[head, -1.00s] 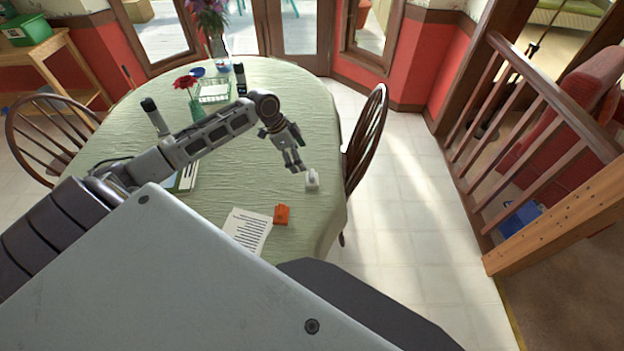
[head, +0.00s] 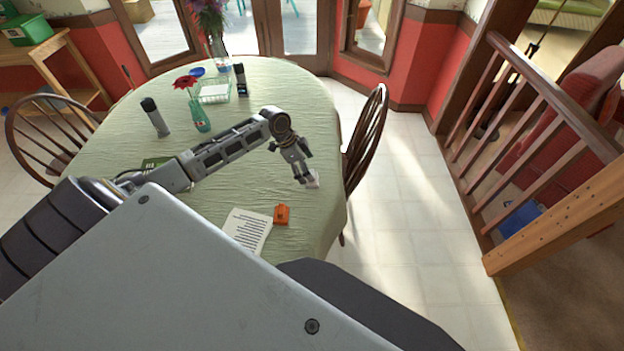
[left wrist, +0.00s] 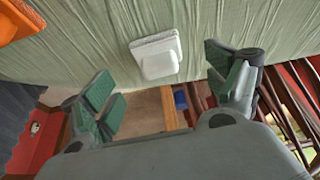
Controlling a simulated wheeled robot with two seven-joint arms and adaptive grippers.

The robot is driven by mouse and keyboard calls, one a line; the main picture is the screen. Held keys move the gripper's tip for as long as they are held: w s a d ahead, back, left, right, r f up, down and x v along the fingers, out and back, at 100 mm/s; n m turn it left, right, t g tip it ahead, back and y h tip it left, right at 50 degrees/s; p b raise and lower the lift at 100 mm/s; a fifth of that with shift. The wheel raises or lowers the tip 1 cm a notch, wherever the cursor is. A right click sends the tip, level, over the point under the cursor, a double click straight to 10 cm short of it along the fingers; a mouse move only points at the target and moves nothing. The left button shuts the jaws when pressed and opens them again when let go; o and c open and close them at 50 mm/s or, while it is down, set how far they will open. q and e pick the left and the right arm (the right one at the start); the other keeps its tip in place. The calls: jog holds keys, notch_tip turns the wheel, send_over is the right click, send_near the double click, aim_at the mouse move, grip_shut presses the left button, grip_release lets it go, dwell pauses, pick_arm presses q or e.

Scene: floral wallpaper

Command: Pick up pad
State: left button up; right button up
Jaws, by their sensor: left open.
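A small white pad (head: 314,181) lies on the green tablecloth near the table's right edge, partly hidden behind my left gripper in the head view. In the left wrist view the white pad (left wrist: 157,56) shows whole, a squarish block with a thicker lower part. My left gripper (head: 303,177) is open and empty, just by the pad. In the left wrist view its fingers (left wrist: 164,80) stand wide apart, with the pad ahead between them and a gap on each side. My right gripper is out of view.
An orange block (head: 281,214) and a printed sheet (head: 247,231) lie nearby on the table (head: 215,208). A wooden chair (head: 365,135) stands close at the table's right side. A green vase (head: 201,120), canister (head: 155,116) and basket (head: 214,91) stand farther back.

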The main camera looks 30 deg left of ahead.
pick_arm(q)
jog(key=shift+w+d+f, duration=0.1)
jog(key=shift+d+f, duration=0.15)
jog(key=shift+f, duration=0.25)
jog(key=x, duration=0.2)
jog(key=shift+w+d+f, duration=0.15)
jog(key=shift+d+f, duration=0.05)
jog(key=shift+f, duration=0.05)
jog(key=shift+w+d+f, duration=0.1)
jog(key=shift+d+f, duration=0.05)
jog(key=shift+f, duration=0.5)
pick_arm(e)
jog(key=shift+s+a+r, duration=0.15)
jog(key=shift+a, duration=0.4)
